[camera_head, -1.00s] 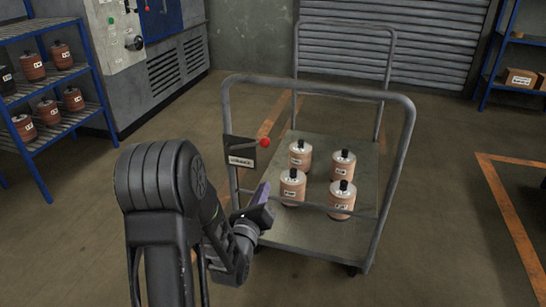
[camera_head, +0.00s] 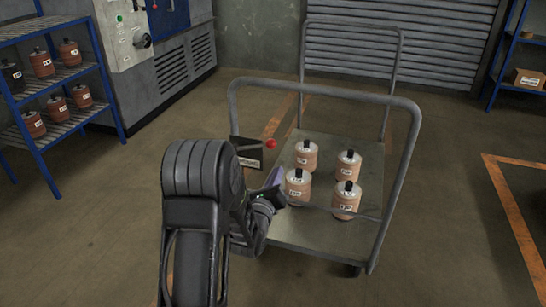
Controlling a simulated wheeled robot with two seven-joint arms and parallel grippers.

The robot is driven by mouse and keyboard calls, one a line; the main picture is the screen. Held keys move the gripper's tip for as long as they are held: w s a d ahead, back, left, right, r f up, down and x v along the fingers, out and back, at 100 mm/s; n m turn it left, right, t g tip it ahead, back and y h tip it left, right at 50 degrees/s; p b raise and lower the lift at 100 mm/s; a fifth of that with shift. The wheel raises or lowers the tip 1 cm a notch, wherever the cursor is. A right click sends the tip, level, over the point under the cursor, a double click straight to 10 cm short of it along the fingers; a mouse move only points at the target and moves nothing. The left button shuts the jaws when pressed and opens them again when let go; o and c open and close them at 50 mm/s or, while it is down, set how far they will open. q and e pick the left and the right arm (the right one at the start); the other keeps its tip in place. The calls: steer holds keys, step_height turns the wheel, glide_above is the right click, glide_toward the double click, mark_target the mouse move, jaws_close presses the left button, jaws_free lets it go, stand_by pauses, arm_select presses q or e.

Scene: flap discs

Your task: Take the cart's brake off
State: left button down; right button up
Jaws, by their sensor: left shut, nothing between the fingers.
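The cart (camera_head: 300,232) is a grey platform trolley with tubular handles at its near and far ends. The brake lever with a red knob (camera_head: 271,144) sticks out to the right from a dark labelled bracket (camera_head: 247,155) on the near handle's left post. Several copper-coloured canisters with black tops (camera_head: 298,187) stand on the platform. My left gripper (camera_head: 275,180) is shut and empty, below and close to the brake bracket, apart from the red knob. My arm hides part of the cart's near left corner. My right gripper is not in view.
A blue-framed shelf (camera_head: 105,70) with more canisters stands at the left. A grey machine cabinet (camera_head: 165,65) is behind it. Another shelf with a cardboard box (camera_head: 526,79) is at the far right. The floor right of the cart is clear.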

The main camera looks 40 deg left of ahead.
mark_target(253, 147)
arm_select(q)
steer(key=shift+w+a+r, duration=0.6)
steer(key=shift+a+r, duration=0.2)
steer(key=shift+r, duration=0.05)
steer(key=shift+w+a+r, duration=0.6)
steer(key=shift+a+r, duration=0.15)
steer(key=shift+r, duration=0.1)
steer(key=shift+r, duration=0.1)
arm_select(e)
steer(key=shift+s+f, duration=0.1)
